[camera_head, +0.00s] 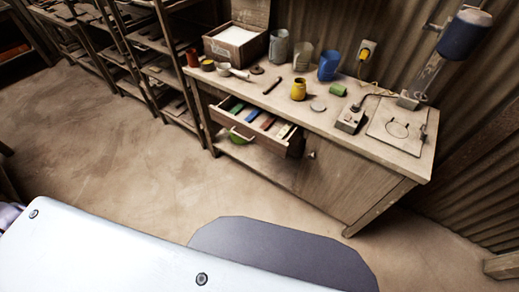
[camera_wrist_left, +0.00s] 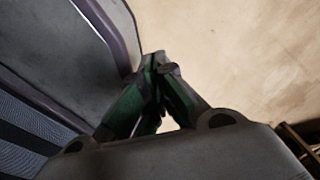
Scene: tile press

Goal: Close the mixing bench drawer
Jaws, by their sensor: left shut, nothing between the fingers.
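The mixing bench (camera_head: 355,150) stands against the corrugated wall, across a stretch of floor from me. Its drawer (camera_head: 252,143) is pulled out, and coloured items lie inside it. The drawer front faces the floor in front of the bench. My left gripper (camera_wrist_left: 160,80) shows in the left wrist view, shut and empty, above bare floor and away from the drawer. My right gripper is in neither view.
A yellow jar (camera_head: 299,89), a blue cup (camera_head: 328,66), a box (camera_head: 236,42) and a device with a cable (camera_head: 350,119) stand on the bench top. Shelving racks (camera_head: 160,70) stand left of the bench. The floor (camera_head: 110,130) in front is clear.

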